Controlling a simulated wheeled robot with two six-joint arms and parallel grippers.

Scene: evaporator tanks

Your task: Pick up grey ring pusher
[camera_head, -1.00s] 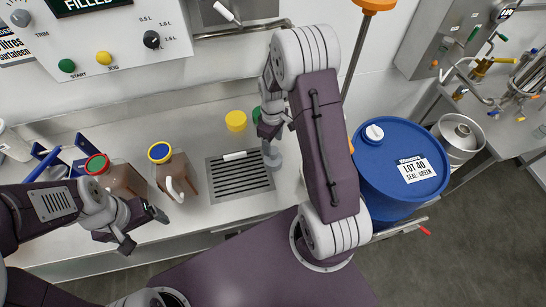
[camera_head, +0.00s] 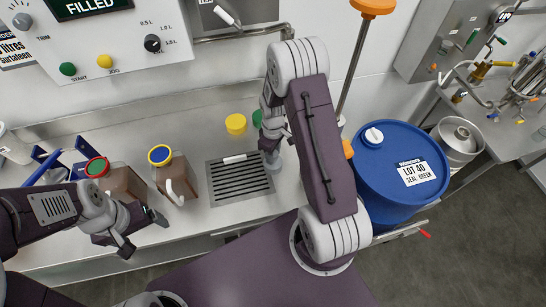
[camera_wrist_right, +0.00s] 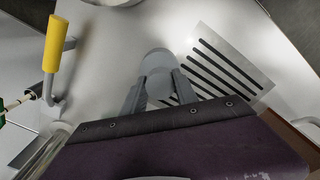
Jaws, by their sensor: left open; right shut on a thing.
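The grey ring pusher (camera_wrist_right: 157,66) is a smooth grey cylinder with a rounded top. In the right wrist view my right gripper (camera_wrist_right: 155,88) is shut on it, one finger at each side. In the head view the pusher (camera_head: 274,166) shows at the tip of my right gripper (camera_head: 270,148), over the steel counter right of the drain grate. I cannot tell whether it touches the counter. My left gripper (camera_head: 143,233) is open and empty at the counter's front edge, below the brown jugs.
A blue drum (camera_head: 398,200) stands right.

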